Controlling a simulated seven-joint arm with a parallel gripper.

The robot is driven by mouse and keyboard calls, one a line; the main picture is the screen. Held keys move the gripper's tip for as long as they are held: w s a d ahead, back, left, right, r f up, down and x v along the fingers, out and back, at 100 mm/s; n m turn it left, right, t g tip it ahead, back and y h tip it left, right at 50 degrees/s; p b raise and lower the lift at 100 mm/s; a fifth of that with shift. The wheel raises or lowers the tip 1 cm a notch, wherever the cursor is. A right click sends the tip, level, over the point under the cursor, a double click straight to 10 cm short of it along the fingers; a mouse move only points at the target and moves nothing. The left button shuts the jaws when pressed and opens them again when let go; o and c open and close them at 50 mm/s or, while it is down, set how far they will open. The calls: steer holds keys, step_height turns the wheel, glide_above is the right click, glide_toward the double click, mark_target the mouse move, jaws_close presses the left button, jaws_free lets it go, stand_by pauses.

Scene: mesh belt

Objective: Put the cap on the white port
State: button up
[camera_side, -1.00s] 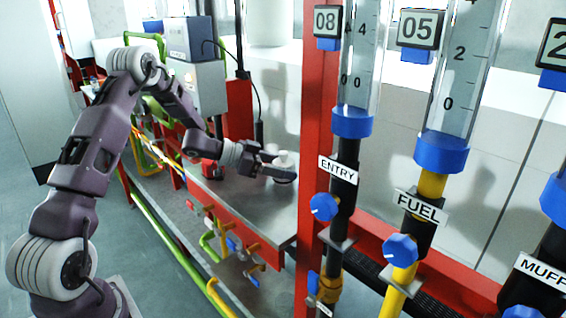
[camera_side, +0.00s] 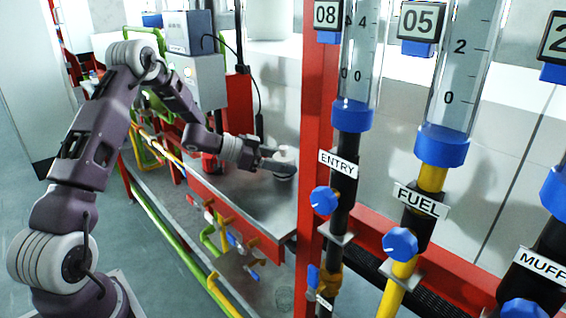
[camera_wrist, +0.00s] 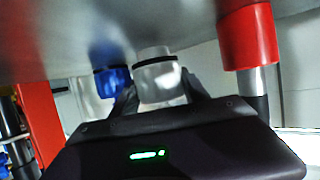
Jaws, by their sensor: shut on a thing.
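My gripper (camera_side: 272,164) is shut on a white cylindrical piece, which looks like the cap (camera_side: 284,152), over the metal table. In the wrist view this white cap (camera_wrist: 161,84) is between the fingers, with a dark ring at its upper edge in the picture. A blurred white shape, perhaps the white port (camera_wrist: 153,52), lines up with it beyond the ring. I cannot tell whether cap and port touch. In the side view the fingers hide the middle of the white stack.
The wrist view shows a blue cylinder (camera_wrist: 112,82) left of the fingers and a red cylinder (camera_wrist: 248,40) to the right. The metal table (camera_side: 237,197) has bare room in front. A red post (camera_side: 313,130) and labelled pipes stand at the right in the side view.

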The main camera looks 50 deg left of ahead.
steer(key=shift+f, duration=0.65)
steer(key=o, duration=1.1)
steer(key=shift+v, duration=5.5)
